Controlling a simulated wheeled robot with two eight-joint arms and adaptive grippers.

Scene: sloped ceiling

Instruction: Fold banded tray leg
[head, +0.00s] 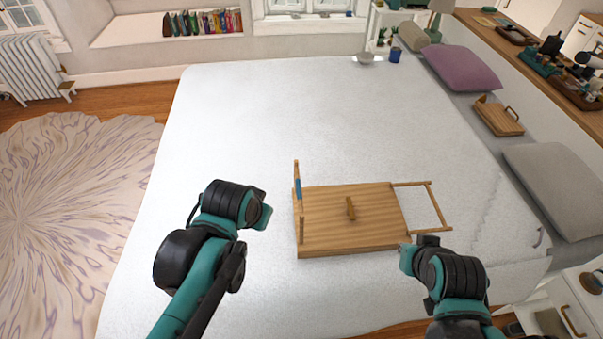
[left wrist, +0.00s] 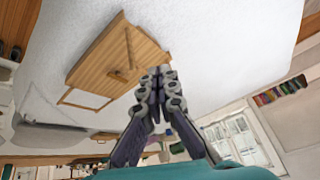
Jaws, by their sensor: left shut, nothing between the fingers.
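A wooden tray (head: 345,228) lies on the bed with a small wooden piece (head: 351,208) on its upper face. At its left edge, a leg (head: 296,172) with a blue band (head: 298,188) appears to stand up. At its right edge, another leg frame (head: 430,192) extends outward, unfolded. My left gripper (head: 262,208) is left of the tray, apart from it. In the left wrist view, its fingers (left wrist: 158,74) are shut and empty, with the tray (left wrist: 95,62) beyond them. My right gripper (head: 405,258) is by the tray's front right corner; its fingers are too small to tell.
The white bed (head: 240,110) is clear behind and left of the tray. A purple pillow (head: 462,68), a grey pillow (head: 555,185) and a small wooden tray (head: 497,118) lie along the right side. A blue cup (head: 395,55) stands at the back.

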